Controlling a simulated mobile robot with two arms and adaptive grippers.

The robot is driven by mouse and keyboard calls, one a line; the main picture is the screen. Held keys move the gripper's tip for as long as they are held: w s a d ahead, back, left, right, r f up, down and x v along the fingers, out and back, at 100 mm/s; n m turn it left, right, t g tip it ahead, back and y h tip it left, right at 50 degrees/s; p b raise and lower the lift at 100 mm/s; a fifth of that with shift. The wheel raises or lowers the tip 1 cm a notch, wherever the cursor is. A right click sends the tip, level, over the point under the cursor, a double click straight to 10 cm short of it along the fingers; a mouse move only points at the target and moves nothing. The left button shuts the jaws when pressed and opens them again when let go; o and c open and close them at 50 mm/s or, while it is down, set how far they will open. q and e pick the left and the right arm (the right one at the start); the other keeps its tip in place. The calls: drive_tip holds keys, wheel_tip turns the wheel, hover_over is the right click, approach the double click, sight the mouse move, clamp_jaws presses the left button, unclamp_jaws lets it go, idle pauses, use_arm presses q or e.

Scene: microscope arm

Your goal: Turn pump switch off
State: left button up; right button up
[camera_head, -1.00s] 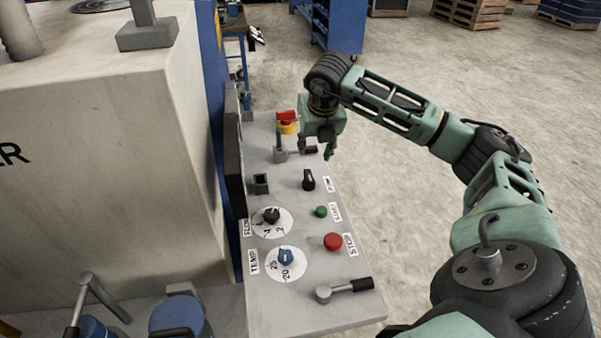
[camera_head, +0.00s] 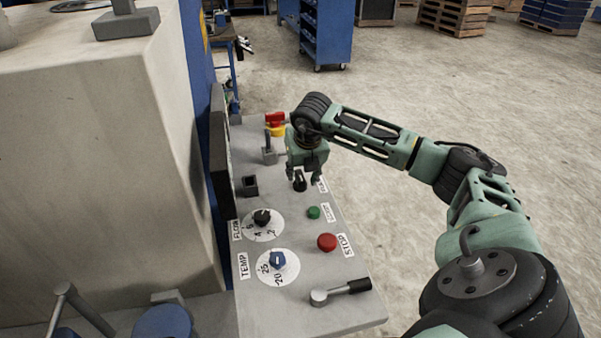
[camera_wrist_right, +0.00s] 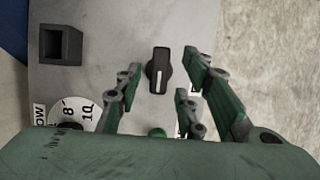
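The pump switch (camera_head: 299,181) is a black rotary knob on the grey sloped control panel (camera_head: 300,288), by a partly covered label. In the right wrist view the knob (camera_wrist_right: 158,70) shows whole, its white line running along the picture's vertical. My right gripper (camera_head: 303,176) is over the knob, its fingers pointing down and partly covering it in the head view. In the right wrist view its green fingers (camera_wrist_right: 165,85) are spread, one side left and the other right of the knob, with gaps. Whether they reach its height I cannot tell. My left gripper is not in view.
Close by on the panel are a green button (camera_head: 313,212), a red STOP button (camera_head: 327,242), a FLOW dial (camera_head: 263,218), a TEMP dial (camera_head: 278,261) and a black-handled lever (camera_head: 342,291). A red-and-yellow switch (camera_head: 275,122) is behind. A large machine body (camera_head: 100,170) stands left.

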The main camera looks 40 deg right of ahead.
drive_tip(key=shift+x, duration=1)
drive_tip(key=shift+c, duration=0.2)
clamp_jaws()
